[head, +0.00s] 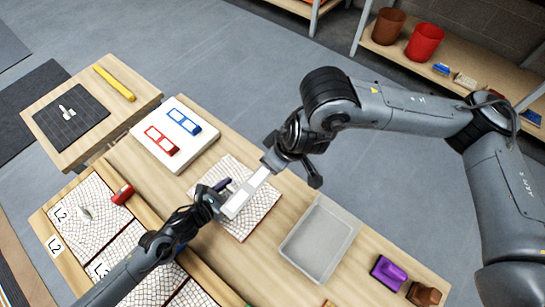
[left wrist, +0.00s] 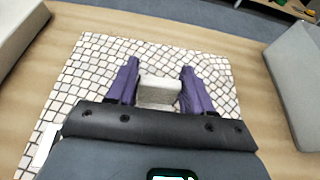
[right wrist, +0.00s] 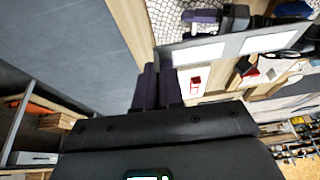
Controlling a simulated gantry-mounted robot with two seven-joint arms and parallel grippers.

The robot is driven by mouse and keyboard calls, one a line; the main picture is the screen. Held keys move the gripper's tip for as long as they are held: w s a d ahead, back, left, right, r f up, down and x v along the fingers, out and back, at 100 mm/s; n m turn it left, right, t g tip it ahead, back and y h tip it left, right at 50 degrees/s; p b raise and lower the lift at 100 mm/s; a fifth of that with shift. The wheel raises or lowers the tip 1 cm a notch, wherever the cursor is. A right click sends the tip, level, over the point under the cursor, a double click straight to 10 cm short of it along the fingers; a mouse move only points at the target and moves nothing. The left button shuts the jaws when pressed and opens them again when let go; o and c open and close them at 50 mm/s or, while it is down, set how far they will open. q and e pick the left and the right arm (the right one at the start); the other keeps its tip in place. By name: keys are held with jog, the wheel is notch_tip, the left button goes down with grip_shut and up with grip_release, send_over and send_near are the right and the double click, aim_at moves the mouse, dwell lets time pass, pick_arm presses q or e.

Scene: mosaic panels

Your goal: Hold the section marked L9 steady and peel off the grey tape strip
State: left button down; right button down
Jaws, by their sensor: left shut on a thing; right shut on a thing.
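The square mosaic section (head: 258,208) lies on the wooden table, and its pale tiles also fill the left wrist view (left wrist: 90,75). I cannot read L9 on it. My left gripper (head: 222,186) has its purple fingers on either side of a small light-grey block (left wrist: 158,92) over the section and is shut on it. The grey strip with white patches (head: 246,192) slants over the section in the head view. My right gripper (head: 270,160) is shut on its upper end. The strip also shows in the right wrist view (right wrist: 232,47). It appears raised off the tiles.
An empty grey tray (head: 318,240) stands right of the section. A white board (head: 170,120) with red and blue frames lies behind it. Panels marked L2 (head: 82,215) sit at the left, near a red object (head: 122,194). Purple (head: 388,272) and brown (head: 424,293) blocks stand at the front right.

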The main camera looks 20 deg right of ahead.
pick_arm(q)
jog(key=shift+c, duration=1.8)
grip_release()
jog(key=shift+r, duration=0.1)
jog(key=shift+a, duration=0.1)
